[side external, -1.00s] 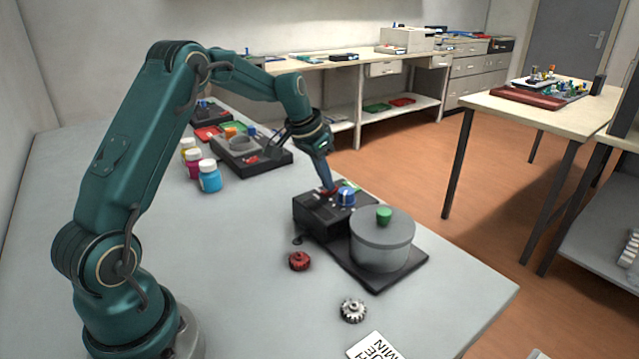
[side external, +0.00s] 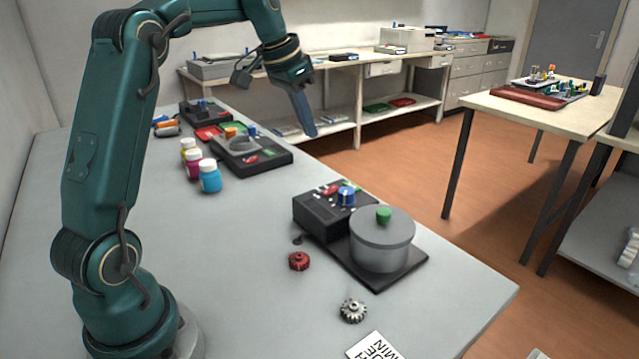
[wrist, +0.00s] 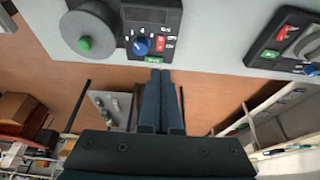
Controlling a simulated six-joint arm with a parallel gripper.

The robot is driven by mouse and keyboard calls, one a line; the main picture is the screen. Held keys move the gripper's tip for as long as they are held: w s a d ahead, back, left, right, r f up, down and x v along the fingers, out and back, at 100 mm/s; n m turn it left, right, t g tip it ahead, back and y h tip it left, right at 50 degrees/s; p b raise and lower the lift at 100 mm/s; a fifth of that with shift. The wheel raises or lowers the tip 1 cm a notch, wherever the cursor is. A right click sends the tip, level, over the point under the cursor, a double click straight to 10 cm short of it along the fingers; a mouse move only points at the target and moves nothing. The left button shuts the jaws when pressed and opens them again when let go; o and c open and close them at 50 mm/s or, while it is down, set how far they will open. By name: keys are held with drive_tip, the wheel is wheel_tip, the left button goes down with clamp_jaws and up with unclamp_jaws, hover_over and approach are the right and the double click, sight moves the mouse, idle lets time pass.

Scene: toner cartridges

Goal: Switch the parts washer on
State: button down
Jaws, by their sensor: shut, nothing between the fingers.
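The likely parts washer is a black control box (side external: 318,219) beside a grey lidded pot (side external: 381,245) with a green lid knob (side external: 384,215). The box carries a red switch (side external: 330,190), a blue knob (side external: 346,197) and a green label (side external: 351,186). In the wrist view the red switch (wrist: 160,43), blue knob (wrist: 141,46) and green label (wrist: 154,59) show near the top. I cannot tell which way the switch is tipped. My gripper (side external: 311,134) is shut and empty, raised above and behind the box, touching nothing.
Three bottles (side external: 209,178) and another black device (side external: 270,160) stand further back on the grey bench. A red gear (side external: 299,261) and a metal gear (side external: 353,311) lie near the box. The left bench surface is clear.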

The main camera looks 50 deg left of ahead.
sight(335, 187)
drive_tip(key=shift+w+r, duration=0.2)
drive_tip(key=shift+w, duration=0.5)
drive_tip(key=x, duration=1.4)
drive_tip(key=shift+s+f, duration=0.1)
drive_tip(key=shift+s, duration=0.2)
drive_tip(key=shift+w+f, duration=0.15)
drive_tip(key=shift+f, duration=0.15)
